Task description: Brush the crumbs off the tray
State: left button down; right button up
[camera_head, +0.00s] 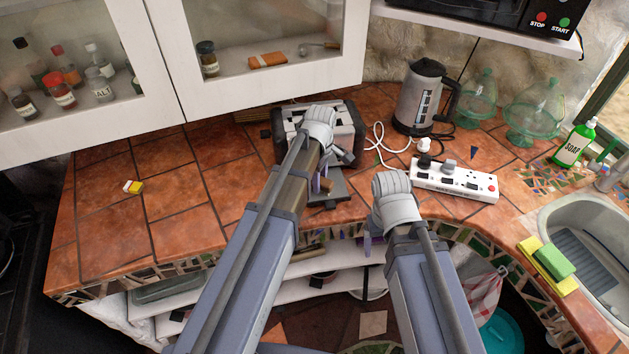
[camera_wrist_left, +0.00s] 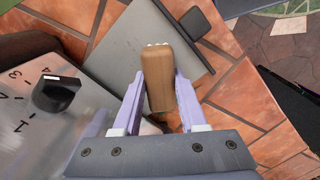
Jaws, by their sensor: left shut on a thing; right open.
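The tray (camera_wrist_left: 118,45) is a flat grey plate sticking out of the toaster, with a dark handle (camera_wrist_left: 195,22) at its outer edge. It also shows in the head view (camera_head: 334,190), partly behind my left arm. My left gripper (camera_wrist_left: 158,95) is shut on the wooden handle of a brush (camera_wrist_left: 157,75). The white bristle tips show at the brush's far end, over the tray; I cannot tell whether they touch it. Crumbs are too small to make out for certain. My right gripper (camera_head: 376,243) is open, mostly hidden by its wrist, near the counter's front edge.
The toaster (camera_head: 290,122), with its dial knob (camera_wrist_left: 57,93), stands at the back. A kettle (camera_head: 421,97) and a power strip (camera_head: 455,182) with cables lie to its right. A sink (camera_head: 590,235) is far right.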

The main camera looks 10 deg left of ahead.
pick_arm(q)
jog(key=shift+d, duration=0.1)
jog(key=shift+w+d+f, duration=0.1)
jog(key=shift+w+d, duration=0.2)
jog(key=shift+d, duration=0.5)
jog(key=shift+w+d, duration=0.3)
jog(key=shift+d, duration=0.45)
jog(key=shift+w+d, duration=0.4)
jog(key=shift+d, duration=0.45)
jog(key=shift+w+d, duration=0.4)
jog(key=shift+d, duration=0.4)
notch_tip(320, 180, up, 6)
jog(key=p, duration=0.6)
jog(key=shift+a, duration=0.1)
